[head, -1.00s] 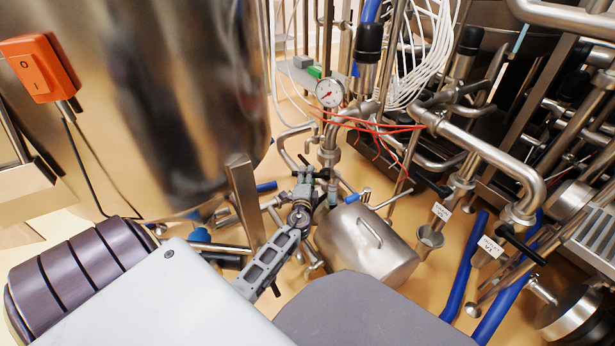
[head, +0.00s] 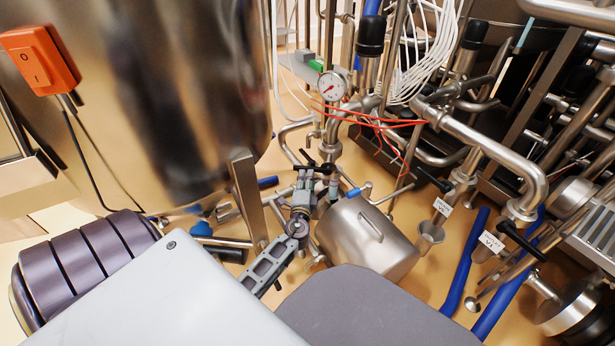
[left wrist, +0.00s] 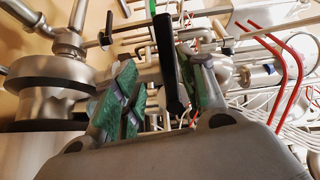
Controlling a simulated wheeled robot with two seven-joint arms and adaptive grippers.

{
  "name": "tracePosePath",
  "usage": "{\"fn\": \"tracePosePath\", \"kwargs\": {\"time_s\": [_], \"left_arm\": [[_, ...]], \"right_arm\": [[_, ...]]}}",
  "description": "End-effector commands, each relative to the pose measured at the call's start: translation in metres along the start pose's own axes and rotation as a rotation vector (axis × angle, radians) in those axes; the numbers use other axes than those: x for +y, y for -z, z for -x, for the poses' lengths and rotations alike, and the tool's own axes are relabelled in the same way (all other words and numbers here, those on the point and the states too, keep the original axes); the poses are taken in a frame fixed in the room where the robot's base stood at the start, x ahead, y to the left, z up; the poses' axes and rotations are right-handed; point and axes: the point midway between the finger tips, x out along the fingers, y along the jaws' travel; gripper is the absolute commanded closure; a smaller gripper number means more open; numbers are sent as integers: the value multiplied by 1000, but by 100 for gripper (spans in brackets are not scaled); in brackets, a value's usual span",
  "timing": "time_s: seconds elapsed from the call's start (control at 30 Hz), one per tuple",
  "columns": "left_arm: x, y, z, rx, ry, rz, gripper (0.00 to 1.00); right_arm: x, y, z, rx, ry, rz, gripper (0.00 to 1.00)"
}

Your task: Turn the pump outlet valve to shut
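A valve with a black lever handle (head: 318,166) sits on the steel pipework just behind the steel pump housing (head: 366,240). My left gripper (head: 304,184) reaches this valve from the lower left, its fingertips close under the lever. In the left wrist view, my left gripper (left wrist: 162,82) has its green-padded fingers apart, and a black lever (left wrist: 166,55) stands in the gap between them. There seems to be space between the lever and the pads; contact cannot be told. The valve's body is partly hidden by the gripper. My right gripper is not in view.
A large steel hopper (head: 165,90) fills the upper left, with an orange switch box (head: 40,60) on it. A pressure gauge (head: 331,86) and red wires (head: 375,123) are above the valve. Other black-handled valves (head: 520,240) and blue hoses (head: 466,265) are at right.

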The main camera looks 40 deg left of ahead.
Motion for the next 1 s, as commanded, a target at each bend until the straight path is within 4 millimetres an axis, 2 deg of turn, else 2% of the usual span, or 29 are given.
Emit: {"fn": "tracePosePath", "kwargs": {"time_s": [0.6, 1.0], "left_arm": [[0, 0, 59, -1, -1, 1, 59], [0, 0, 67, 0, -1, 2, 59]], "right_arm": [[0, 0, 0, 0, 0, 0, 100], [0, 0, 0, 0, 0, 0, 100]]}}
